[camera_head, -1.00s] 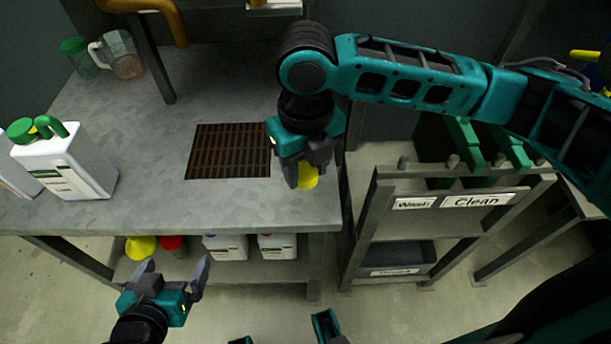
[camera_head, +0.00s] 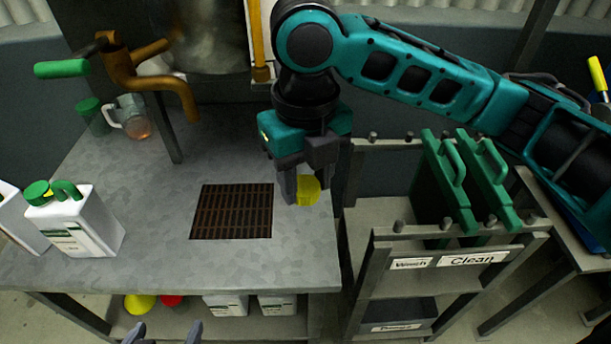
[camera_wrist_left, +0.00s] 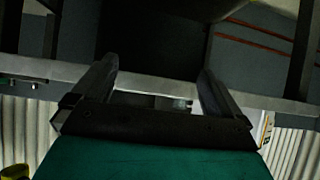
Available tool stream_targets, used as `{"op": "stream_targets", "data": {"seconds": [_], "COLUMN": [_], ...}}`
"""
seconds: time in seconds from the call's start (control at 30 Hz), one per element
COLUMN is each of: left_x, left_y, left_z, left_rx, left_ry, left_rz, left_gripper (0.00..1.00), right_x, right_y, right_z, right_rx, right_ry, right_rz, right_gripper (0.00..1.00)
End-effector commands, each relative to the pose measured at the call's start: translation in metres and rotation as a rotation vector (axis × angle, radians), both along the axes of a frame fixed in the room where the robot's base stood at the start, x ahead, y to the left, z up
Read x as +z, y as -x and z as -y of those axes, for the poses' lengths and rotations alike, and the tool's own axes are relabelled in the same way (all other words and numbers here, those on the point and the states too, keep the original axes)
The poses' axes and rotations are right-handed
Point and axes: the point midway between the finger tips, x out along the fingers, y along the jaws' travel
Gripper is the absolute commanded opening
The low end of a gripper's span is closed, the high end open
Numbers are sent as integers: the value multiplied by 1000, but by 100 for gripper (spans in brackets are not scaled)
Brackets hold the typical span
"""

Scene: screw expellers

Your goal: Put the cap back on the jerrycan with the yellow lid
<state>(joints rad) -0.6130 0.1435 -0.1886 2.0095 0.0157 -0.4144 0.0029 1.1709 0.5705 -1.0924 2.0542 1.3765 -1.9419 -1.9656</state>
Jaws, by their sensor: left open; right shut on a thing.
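A yellow cap (camera_head: 309,191) is between the fingers of my right gripper (camera_head: 306,183), which is shut on it. The gripper points down near the right edge of the grey bench, right of the grate. My left gripper (camera_head: 164,336) is open and empty at the bottom edge, its fingertips just in view. Its fingers also show, spread apart, in the left wrist view (camera_wrist_left: 158,95). A white jerrycan (camera_head: 90,232) with a green cap and green handle stands on the bench at left. A second white jerrycan (camera_head: 18,222) is cut off by the left edge; its lid is out of view.
The bench (camera_head: 150,265) has a brown grate (camera_head: 232,212). A pitcher (camera_head: 132,117) and a green cup (camera_head: 91,115) stand behind. White containers (camera_head: 226,304), a yellow item (camera_head: 140,304) and a red one are below. A rack (camera_head: 470,262) labelled "Clean" stands right.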

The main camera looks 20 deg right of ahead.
Motion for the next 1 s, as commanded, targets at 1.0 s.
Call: {"op": "stream_targets", "data": {"seconds": [1.0], "left_x": [29], "left_y": [1], "left_z": [-8], "left_rx": [8], "left_ry": [-19], "left_rz": [15], "left_gripper": [100], "right_x": [-88], "right_y": [-23], "right_z": [37], "right_rx": [-2163], "right_ry": [7], "right_rz": [-2], "right_gripper": [16]}}
